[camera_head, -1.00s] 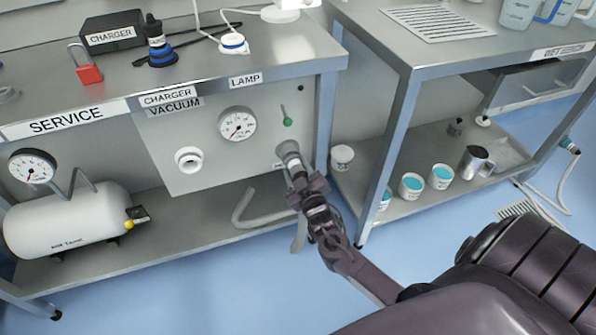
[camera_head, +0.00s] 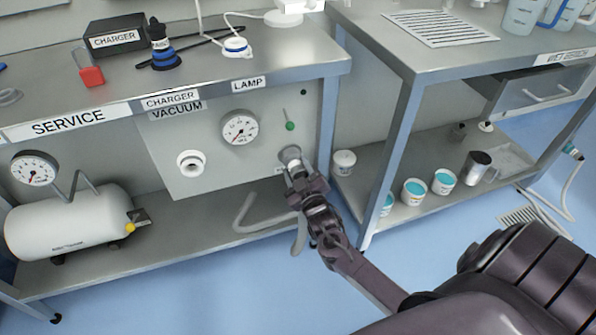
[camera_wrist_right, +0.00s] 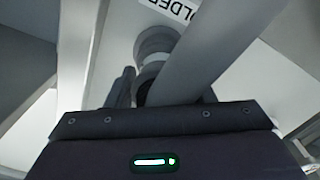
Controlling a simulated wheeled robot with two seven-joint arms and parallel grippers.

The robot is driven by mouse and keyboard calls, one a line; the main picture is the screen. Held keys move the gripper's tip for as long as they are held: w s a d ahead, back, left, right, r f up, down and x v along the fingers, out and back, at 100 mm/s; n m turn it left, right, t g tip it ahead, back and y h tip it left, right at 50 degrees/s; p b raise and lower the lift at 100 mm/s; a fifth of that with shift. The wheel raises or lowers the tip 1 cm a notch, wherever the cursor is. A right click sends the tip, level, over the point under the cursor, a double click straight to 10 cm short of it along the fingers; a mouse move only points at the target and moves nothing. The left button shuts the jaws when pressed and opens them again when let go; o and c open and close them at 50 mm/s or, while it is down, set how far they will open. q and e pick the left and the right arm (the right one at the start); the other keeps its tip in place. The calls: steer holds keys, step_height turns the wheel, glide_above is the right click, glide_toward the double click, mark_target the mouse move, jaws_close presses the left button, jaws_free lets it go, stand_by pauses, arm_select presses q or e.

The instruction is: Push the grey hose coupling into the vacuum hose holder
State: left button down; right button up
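The vacuum hose holder (camera_head: 290,154) is a round grey socket low on the right side of the grey panel. It also shows in the right wrist view (camera_wrist_right: 156,40), beneath a label partly reading "OLDER". The grey hose coupling (camera_head: 297,170) is at the holder's mouth, roughly in line with it, and shows between the fingers in the wrist view (camera_wrist_right: 149,70). I cannot tell how deep it sits. My right gripper (camera_head: 299,182) appears shut on the coupling; the hose (camera_wrist_right: 205,50) hides one finger in the wrist view. My left gripper is not in view.
A white vacuum port (camera_head: 190,163) and a gauge (camera_head: 239,127) are on the panel. A grey hose (camera_head: 262,224) hangs over the lower shelf. A table leg (camera_head: 325,130) stands close right of the holder. Several cups (camera_head: 414,192) are on the right-hand shelf.

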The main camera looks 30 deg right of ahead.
steer(key=o, duration=0.4)
steer(key=shift+s, duration=0.2)
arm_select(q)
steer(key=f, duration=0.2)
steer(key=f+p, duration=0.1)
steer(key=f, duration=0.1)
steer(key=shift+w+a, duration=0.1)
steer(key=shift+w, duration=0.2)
arm_select(e)
steer(key=v, duration=0.7)
steer(key=shift+s, duration=0.25)
